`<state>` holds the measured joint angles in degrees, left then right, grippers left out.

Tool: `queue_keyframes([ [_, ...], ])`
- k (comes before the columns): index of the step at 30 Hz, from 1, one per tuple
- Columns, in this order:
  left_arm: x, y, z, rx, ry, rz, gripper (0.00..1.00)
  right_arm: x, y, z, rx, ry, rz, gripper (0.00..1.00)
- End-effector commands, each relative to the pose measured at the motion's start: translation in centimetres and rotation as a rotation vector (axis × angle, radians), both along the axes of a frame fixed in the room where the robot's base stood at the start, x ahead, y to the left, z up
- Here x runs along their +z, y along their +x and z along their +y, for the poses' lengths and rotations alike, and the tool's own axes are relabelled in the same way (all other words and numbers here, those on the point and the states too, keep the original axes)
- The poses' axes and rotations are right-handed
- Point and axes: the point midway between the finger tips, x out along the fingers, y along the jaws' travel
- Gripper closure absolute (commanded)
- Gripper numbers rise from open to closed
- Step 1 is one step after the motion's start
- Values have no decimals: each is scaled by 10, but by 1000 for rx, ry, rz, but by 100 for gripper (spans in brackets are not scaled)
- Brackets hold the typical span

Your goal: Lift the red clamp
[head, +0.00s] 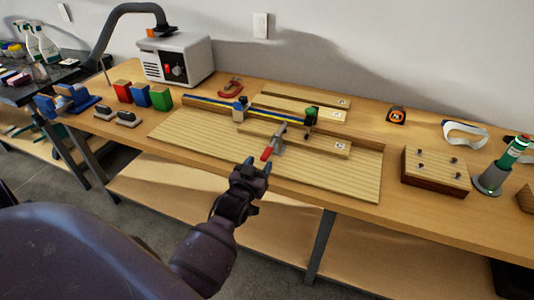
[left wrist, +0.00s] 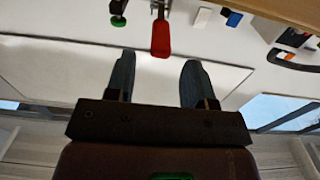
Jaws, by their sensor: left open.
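The red clamp has a red handle (head: 267,153) and a grey metal body (head: 280,138). It stands at the front of the slatted wooden board on the workbench, its handle pointing toward me. My left gripper (head: 256,164) is open and empty, just short of the handle at the bench's front edge. In the left wrist view the red handle (left wrist: 160,38) shows beyond the two spread fingertips of my left gripper (left wrist: 157,64), roughly in line with the gap between them. The handle appears apart from the fingers. My right gripper is not in view.
The slatted board (head: 185,133) carries wooden strips, a blue clamp (head: 240,108) and a green clamp (head: 311,116). Red, blue and green blocks (head: 140,95) stand left. Another red object (head: 230,87) lies behind. A drilled wooden block (head: 436,172) sits right.

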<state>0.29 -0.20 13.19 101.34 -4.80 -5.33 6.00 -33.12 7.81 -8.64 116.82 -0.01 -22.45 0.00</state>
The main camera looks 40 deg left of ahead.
Motion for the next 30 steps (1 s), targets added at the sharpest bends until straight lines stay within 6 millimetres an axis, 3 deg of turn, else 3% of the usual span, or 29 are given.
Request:
queue_keyframes([
  [6,-1,34,8,0,1,1,51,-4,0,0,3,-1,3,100],
  [12,-1,54,13,0,2,0,51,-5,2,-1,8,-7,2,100],
  [25,0,61,15,0,1,0,51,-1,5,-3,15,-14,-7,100],
  [30,0,61,15,0,1,0,76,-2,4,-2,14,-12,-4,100],
])
